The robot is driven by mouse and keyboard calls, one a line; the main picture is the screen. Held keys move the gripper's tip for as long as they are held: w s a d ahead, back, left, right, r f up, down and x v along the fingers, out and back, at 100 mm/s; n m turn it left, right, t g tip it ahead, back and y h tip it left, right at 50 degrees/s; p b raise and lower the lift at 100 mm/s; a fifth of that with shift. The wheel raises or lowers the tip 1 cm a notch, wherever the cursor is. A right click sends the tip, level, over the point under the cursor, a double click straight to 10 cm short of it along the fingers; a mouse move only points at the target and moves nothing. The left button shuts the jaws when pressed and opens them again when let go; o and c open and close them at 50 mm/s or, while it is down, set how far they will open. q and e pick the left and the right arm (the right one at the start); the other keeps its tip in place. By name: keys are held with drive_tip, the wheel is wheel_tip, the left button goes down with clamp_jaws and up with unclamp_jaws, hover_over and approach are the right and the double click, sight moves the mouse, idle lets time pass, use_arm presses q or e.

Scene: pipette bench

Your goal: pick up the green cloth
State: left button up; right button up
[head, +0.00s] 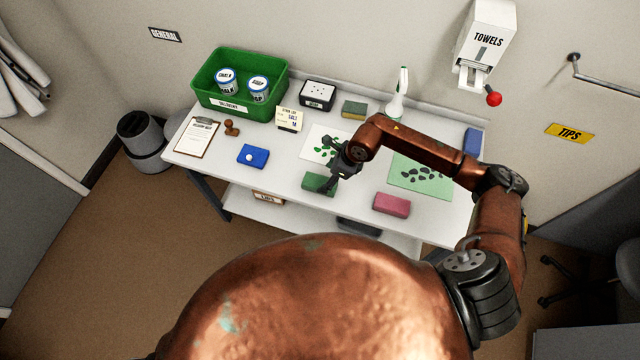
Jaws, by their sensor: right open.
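The green cloth (314,181) is a small folded block lying near the front edge of the white bench, left of the pink block. My right gripper (330,186) is open and points down over the right part of the green cloth, hiding some of it. I cannot tell whether the fingers touch the cloth. My left gripper is not in view.
A pink block (391,204) lies to the right, near a green sheet (436,187) with dark pieces. A white sheet (317,133) with green pieces lies behind the gripper. A blue block (252,155), green bin (213,96) and spray bottle (396,105) also stand on the bench.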

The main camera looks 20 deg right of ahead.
sight(319, 182)
drive_tip(key=shift+x, duration=2.25)
drive_tip(key=shift+a, duration=0.15)
drive_tip(key=c, duration=1.2)
drive_tip(key=shift+r, duration=0.1)
drive_tip(key=shift+r, duration=0.5)
drive_tip(key=shift+c, duration=0.2)
wheel_tip(319, 182, up, 2)
drive_tip(key=shift+s+r, duration=0.15)
drive_tip(key=shift+r, duration=0.1)
drive_tip(key=s+d+r, duration=0.2)
drive_tip(key=s+r, duration=0.7)
drive_tip(key=s, duration=0.4)
drive_tip(key=shift+s+r+b, duration=0.2)
drive_tip(key=shift+s+b, duration=0.15)
drive_tip(key=shift+b, duration=0.1)
drive_tip(key=shift+d, duration=0.1)
